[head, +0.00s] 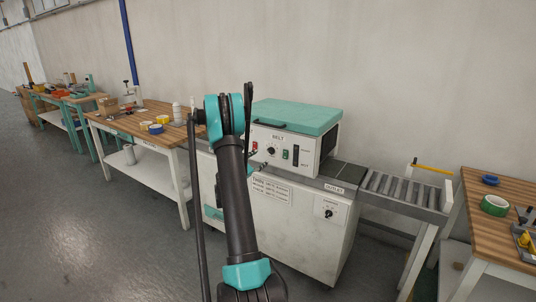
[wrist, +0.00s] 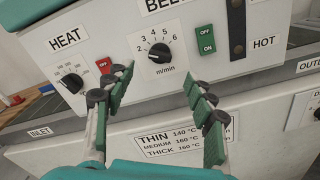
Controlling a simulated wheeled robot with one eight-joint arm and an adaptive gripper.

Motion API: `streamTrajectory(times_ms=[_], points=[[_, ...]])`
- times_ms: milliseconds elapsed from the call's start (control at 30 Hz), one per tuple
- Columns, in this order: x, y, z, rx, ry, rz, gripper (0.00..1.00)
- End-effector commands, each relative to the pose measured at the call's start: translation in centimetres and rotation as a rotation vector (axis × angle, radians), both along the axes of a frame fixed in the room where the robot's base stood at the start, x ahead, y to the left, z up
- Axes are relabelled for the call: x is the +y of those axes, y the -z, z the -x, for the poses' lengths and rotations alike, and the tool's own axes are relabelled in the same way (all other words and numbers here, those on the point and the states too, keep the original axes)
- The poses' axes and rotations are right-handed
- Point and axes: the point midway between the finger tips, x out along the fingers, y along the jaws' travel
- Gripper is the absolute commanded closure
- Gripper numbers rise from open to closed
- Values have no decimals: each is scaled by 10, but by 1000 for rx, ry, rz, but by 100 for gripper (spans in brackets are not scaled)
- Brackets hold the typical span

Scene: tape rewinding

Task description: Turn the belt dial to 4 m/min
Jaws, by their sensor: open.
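The belt dial (wrist: 160,53) is a round black knob on the white front panel of the machine, under the word BELT, with a scale up to 6 and "m/min" below. A pale mark shows on the knob, but I cannot tell which number it points to. In the head view the dial (head: 271,149) shows small, right of my arm. My gripper (wrist: 158,80) is open and empty, its two green-padded fingers spread below and to either side of the dial, apart from it. In the head view my arm mostly hides the gripper.
A heat dial (wrist: 72,83) and a red switch (wrist: 104,66) sit left of the belt dial; a green switch (wrist: 206,41) sits right. The machine's lower cabinet (head: 300,225) juts out below. A roller conveyor (head: 400,189) leads right to a wooden table (head: 485,200).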

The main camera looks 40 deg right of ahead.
Motion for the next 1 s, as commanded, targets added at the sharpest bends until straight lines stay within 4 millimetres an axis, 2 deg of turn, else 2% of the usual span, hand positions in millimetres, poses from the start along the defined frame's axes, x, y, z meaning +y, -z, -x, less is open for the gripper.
streamTrajectory(times_ms=[33,200,433,600,867,1000], points=[[-11,0,-4,0,2,0,45],[-41,0,-16,-1,1,-1,45],[-69,0,-29,-1,1,-1,45],[-78,0,-32,-1,1,-1,45],[-78,0,-33,-1,0,-1,45],[-78,0,-33,-1,0,-1,60]])
